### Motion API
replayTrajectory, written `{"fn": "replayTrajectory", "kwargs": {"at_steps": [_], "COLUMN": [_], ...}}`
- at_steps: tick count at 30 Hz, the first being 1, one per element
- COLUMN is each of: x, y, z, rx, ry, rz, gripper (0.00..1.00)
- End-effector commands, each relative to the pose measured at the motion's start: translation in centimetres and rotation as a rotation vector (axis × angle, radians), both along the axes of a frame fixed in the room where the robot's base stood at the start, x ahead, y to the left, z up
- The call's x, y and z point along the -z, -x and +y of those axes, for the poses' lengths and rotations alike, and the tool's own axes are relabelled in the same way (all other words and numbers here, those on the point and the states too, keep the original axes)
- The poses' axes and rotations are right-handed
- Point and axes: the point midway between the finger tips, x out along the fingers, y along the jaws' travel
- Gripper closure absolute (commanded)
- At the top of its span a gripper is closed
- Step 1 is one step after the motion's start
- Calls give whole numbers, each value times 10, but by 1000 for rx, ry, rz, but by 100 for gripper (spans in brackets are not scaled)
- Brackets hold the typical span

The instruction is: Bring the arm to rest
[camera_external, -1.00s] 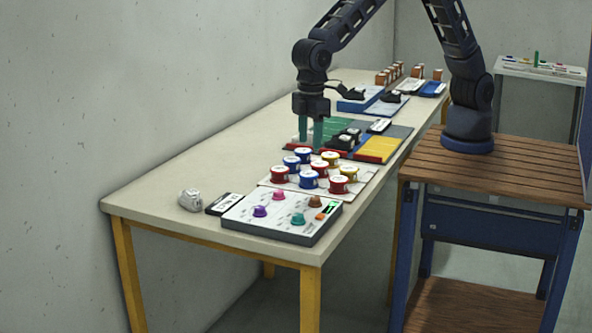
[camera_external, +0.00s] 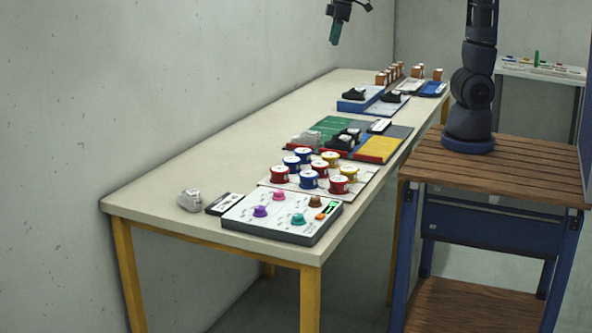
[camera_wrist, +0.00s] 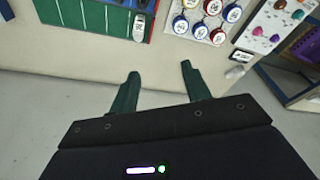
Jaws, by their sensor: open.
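My gripper (camera_external: 335,32) hangs high above the far part of the long table, at the top edge of the external view, with nothing under it touching. In the wrist view my gripper (camera_wrist: 158,85) shows two green fingers spread apart with nothing between them. The upper part of my arm is out of the external view; its lower part rises from the wooden-topped cart (camera_external: 530,165). The long pale table (camera_external: 160,195) stands below and to the left of the gripper.
The air around the gripper is clear.

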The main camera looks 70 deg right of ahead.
Motion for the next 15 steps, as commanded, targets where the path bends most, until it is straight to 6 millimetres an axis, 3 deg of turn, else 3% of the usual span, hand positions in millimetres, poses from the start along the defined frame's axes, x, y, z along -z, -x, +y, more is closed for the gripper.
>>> {"fn": "replayTrajectory", "kwargs": {"at_steps": [1,6,15], "x": [-6,-17,-23], "y": [6,28,84], "z": [-22,-81,-168], "rx": [30,118,269], "ry": [-6,-19,-34], "rz": [-13,-42,-98], "gripper": [52,52,52]}}
